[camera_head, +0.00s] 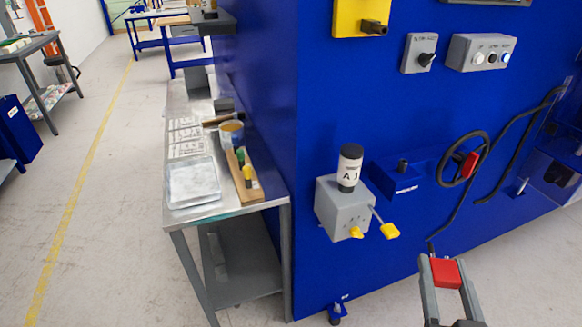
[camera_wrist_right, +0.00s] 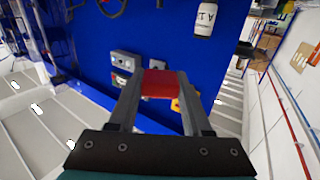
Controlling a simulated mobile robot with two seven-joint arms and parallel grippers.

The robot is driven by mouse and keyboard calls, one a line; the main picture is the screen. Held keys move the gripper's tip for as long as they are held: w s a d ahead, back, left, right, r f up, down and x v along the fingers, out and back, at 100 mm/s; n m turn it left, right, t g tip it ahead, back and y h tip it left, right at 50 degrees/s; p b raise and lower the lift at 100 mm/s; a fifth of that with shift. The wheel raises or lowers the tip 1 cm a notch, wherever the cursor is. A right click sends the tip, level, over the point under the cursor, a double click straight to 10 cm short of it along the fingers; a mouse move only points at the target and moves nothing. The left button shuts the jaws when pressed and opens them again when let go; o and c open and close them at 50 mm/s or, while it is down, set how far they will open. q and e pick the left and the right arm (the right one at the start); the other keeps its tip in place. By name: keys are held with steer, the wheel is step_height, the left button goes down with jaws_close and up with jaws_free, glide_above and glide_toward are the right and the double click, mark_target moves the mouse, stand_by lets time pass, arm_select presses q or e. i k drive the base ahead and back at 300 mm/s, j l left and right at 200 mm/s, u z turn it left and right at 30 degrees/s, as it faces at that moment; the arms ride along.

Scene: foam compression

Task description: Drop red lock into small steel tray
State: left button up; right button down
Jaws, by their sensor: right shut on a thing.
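My right gripper (camera_head: 443,262) is at the lower right of the head view, in front of the blue machine. It is shut on the red lock (camera_head: 447,273), a red block between its two grey fingertips. The lock also shows between the fingers in the right wrist view (camera_wrist_right: 161,85). A flat, pale silvery tray-like piece (camera_head: 193,182) lies on the near end of the metal bench, far to the left of the gripper; I cannot tell for sure that it is the small steel tray. My left gripper is not in view.
The blue machine (camera_head: 400,110) stands between the gripper and the bench (camera_head: 235,211). A grey box (camera_head: 345,210) with yellow levers and a black handwheel (camera_head: 447,160) stick out from it. A wooden holder (camera_head: 242,175) stands beside the silvery piece. The floor at left is open.

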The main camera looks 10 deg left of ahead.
mark_target(206, 181)
steer(key=i+j+z, duration=0.15)
steer(key=j+z, duration=0.25)
steer(key=j, duration=0.2)
steer(key=j+z, duration=0.4)
steer(key=j, duration=0.2)
steer(key=j+z, duration=0.4)
steer(key=j, duration=0.25)
steer(key=j+z, duration=0.1)
steer(key=j, duration=0.4)
steer(key=k+j, duration=0.15)
steer(key=j, duration=0.4)
steer(key=j+z, duration=0.15)
steer(key=j, duration=0.35)
steer(key=k+j, duration=0.15)
steer(key=j, duration=0.35)
steer(key=k+j, duration=0.1)
steer(key=j, duration=0.7)
steer(key=k+j, duration=0.15)
steer(key=j, duration=0.3)
steer(key=k+j, duration=0.1)
steer(key=j, duration=0.3)
steer(key=i+z, duration=0.05)
